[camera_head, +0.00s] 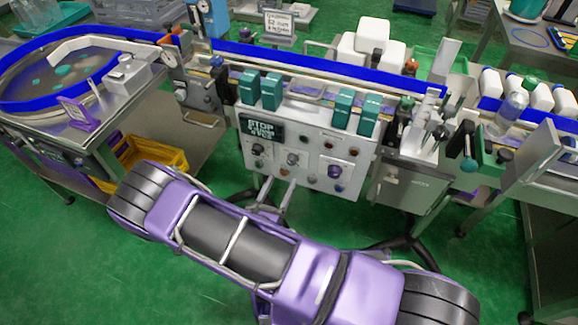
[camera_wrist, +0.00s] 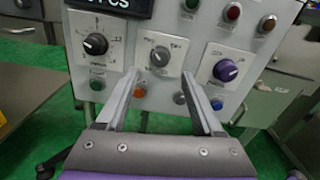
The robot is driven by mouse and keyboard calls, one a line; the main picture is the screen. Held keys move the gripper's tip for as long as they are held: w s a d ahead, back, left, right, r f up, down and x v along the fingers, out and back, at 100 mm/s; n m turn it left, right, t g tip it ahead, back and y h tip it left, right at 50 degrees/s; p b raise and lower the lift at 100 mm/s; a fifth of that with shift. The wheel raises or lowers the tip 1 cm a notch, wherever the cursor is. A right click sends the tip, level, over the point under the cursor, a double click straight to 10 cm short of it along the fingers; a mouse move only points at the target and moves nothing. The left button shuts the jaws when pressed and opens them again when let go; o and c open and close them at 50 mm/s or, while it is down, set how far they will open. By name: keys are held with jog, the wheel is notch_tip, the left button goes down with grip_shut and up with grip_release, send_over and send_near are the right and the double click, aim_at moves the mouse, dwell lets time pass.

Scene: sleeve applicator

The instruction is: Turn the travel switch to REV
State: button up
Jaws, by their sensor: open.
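The control panel (camera_head: 305,180) hangs on the front of the machine. In the wrist view it carries three rotary knobs: a black one (camera_wrist: 95,44) at left, a grey one (camera_wrist: 160,56) in the middle and a purple one (camera_wrist: 225,70) at right. In the head view my gripper (camera_head: 281,192) is in front of the panel's lower part.
Orange (camera_wrist: 139,91), blue (camera_wrist: 217,104) and other small buttons sit below the knobs. A dark display (camera_head: 263,129) is at upper left. A steel cabinet (camera_head: 408,190) stands at right; a yellow bin (camera_head: 152,155) at left.

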aim_at(291, 163)
jog(key=x, duration=0.7)
grip_shut()
